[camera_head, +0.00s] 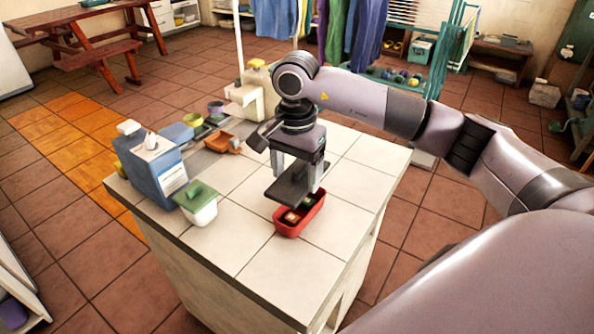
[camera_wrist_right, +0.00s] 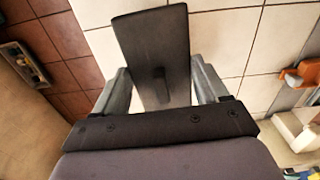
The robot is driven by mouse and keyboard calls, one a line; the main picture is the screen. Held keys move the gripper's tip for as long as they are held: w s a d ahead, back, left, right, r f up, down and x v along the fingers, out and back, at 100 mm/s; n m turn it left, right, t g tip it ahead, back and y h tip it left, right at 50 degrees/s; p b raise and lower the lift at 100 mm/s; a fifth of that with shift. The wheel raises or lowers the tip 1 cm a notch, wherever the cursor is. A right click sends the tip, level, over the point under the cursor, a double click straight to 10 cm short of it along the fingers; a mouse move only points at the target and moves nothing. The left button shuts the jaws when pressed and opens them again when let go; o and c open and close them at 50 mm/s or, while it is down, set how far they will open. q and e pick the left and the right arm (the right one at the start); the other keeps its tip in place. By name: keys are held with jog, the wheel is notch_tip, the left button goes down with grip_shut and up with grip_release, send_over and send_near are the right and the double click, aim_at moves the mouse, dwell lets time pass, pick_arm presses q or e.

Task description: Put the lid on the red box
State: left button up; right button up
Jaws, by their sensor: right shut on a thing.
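The red box (camera_head: 291,231) stands on the tiled counter near its right edge. It is open at the top, and small items with red and green show inside. My right gripper (camera_head: 297,180) is shut on the dark grey lid (camera_head: 287,193) and holds it above the red box. The lid covers the far part of the box from view, so I cannot tell whether they touch. In the right wrist view the flat, long lid (camera_wrist_right: 152,35) sits between the two fingers of my right gripper (camera_wrist_right: 160,85). The red box is hidden there. My left gripper is out of view.
An orange tray (camera_head: 221,142) and small bowls lie farther back. The counter (camera_head: 262,262) is clear around the red box's left and front.

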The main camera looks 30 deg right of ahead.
jog(key=shift+w+d+f+m, duration=0.1)
jog(key=shift+d+m, duration=0.2)
jog(key=shift+m, duration=0.1)
jog(key=shift+f+b, duration=1.95)
jog(key=shift+f, duration=0.75)
jog(key=shift+f+b, duration=0.3)
jog(key=shift+f, duration=0.1)
jog(key=shift+f+b, duration=0.25)
jog(key=shift+b, duration=0.2)
jog(key=o, duration=1.1)
jog(key=shift+c, duration=0.2)
